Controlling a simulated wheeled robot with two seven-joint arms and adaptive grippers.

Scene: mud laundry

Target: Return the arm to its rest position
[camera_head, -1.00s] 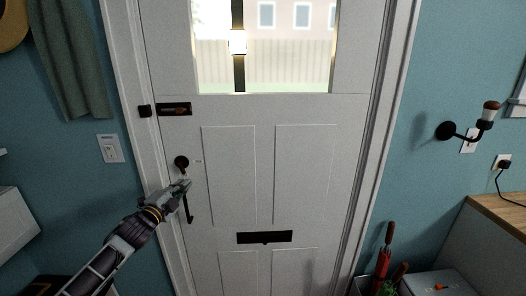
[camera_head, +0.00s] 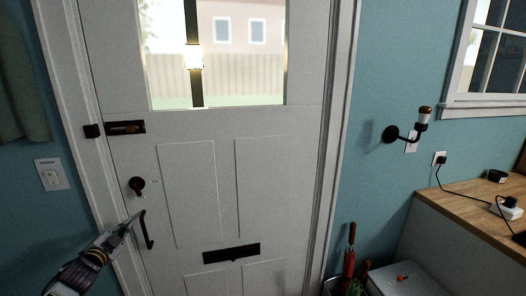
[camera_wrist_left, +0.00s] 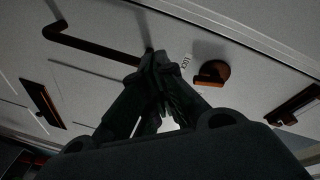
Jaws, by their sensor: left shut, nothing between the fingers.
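My left gripper (camera_head: 128,222) comes in from the lower left in the head view, in front of the white door (camera_head: 185,150). Its fingers are shut with nothing between them. The tips appear close to the black door handle (camera_head: 148,230) and below the round dark lock knob (camera_head: 137,186); I cannot tell whether they touch the door. In the left wrist view the shut fingers (camera_wrist_left: 158,62) show between the handle (camera_wrist_left: 92,44) and the knob (camera_wrist_left: 212,73). My right gripper is not in either view.
A black bolt (camera_head: 125,127) sits above the knob and a mail slot (camera_head: 231,253) below. A light switch (camera_head: 51,174) is left of the frame. On the right are a wall lamp (camera_head: 408,130), umbrellas (camera_head: 349,262) and a wooden counter (camera_head: 470,200).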

